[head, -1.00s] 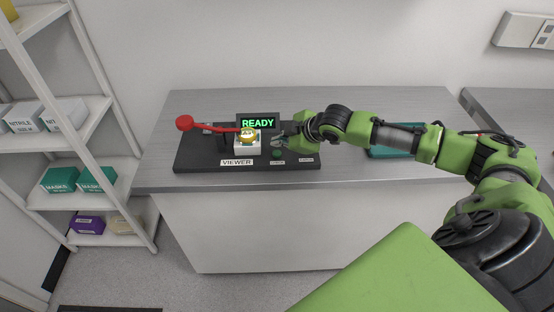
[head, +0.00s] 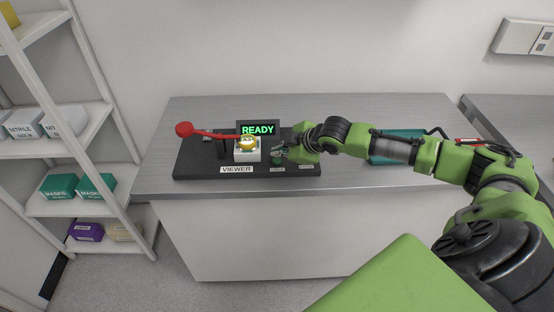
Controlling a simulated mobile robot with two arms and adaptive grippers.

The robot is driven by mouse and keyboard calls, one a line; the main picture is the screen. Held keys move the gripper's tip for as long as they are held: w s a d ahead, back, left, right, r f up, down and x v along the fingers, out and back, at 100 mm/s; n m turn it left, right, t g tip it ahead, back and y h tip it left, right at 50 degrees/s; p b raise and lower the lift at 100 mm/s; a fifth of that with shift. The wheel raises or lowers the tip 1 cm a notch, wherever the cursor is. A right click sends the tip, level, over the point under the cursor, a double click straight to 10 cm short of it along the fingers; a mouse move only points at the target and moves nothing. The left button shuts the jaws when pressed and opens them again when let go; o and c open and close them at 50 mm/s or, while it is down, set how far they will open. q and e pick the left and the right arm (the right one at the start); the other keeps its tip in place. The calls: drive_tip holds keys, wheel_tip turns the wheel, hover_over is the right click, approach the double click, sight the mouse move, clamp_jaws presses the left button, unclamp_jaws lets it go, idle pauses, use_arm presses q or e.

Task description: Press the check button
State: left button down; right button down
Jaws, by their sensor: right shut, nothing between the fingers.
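The flatness viewer (head: 195,165) is a black base on the grey bench, with a "VIEWER" label on its front. Its display (head: 258,129) shows green "READY". A white block (head: 247,156) with a yellow, round part on top stands below the display. A red-handled lever (head: 185,129) reaches from the left toward that part. A dark green check button (head: 277,161) sits right of the block, above a small label. My right gripper (head: 279,150) is shut and empty, its fingertips just above the button; I cannot tell whether they touch it. My left gripper is out of view.
A teal flat object (head: 395,147) lies on the bench behind my right forearm. White shelves (head: 70,146) with glove and mask boxes stand at the left. The bench top (head: 155,180) is clear left of the viewer.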

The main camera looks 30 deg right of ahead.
sight(279, 161)
drive_tip(key=shift+f, duration=0.15)
idle(0.5)
drive_tip(key=shift+f, duration=0.25)
drive_tip(key=shift+f, duration=0.5)
idle(0.8)
drive_tip(key=shift+r, duration=0.1)
drive_tip(key=shift+r+p, duration=0.75)
drive_tip(key=shift+p, duration=0.35)
wheel_tip(279, 161, up, 5)
drive_tip(key=p, duration=0.5)
drive_tip(key=shift+r, duration=0.1)
